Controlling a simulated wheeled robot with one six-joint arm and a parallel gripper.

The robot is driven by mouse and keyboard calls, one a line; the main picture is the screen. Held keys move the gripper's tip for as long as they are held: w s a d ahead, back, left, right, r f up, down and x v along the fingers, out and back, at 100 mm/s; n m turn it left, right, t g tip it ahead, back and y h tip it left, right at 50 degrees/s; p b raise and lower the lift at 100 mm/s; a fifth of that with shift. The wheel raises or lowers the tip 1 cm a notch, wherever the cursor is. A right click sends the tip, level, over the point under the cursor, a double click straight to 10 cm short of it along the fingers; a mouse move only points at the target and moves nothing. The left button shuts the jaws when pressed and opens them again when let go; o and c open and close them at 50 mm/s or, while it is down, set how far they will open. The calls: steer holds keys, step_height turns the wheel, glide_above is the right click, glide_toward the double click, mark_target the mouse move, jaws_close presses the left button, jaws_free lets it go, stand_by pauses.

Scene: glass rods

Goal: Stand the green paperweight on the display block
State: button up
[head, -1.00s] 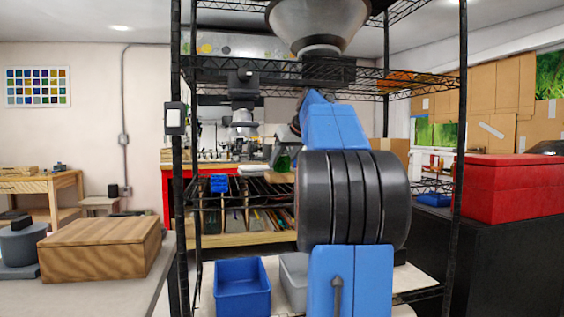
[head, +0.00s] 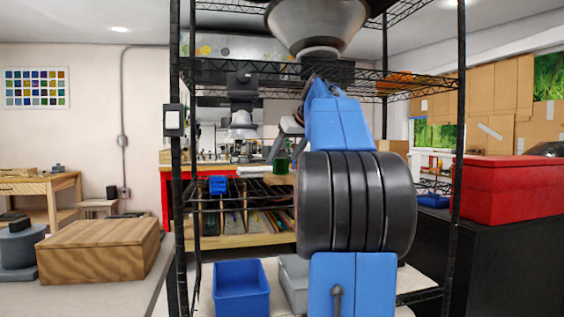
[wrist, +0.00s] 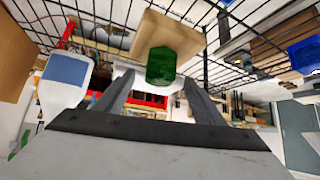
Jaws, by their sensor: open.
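The green paperweight (head: 282,163) is small in the head view, partly hidden by my gripper and arm. In the wrist view the paperweight (wrist: 161,66) is a dark green, faceted glass piece against a light wooden block (wrist: 172,36), which looks like the display block. The block (head: 284,178) also shows in the head view on the wire shelf. My gripper (wrist: 160,80) is open, with one finger on each side of the paperweight's near end. A gap shows beside each finger. I cannot tell whether the paperweight rests fully on the block.
Black wire shelving surrounds my arm, with posts left (head: 178,150) and right (head: 461,130). A pale thing with a blue face (wrist: 66,80) is left of my fingers. A blue bin (head: 241,288) and a grey bin (head: 294,280) sit on the lower shelf. A large lamp-like cone (head: 316,25) is above.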

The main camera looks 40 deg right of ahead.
steer(key=shift+v, duration=1.5)
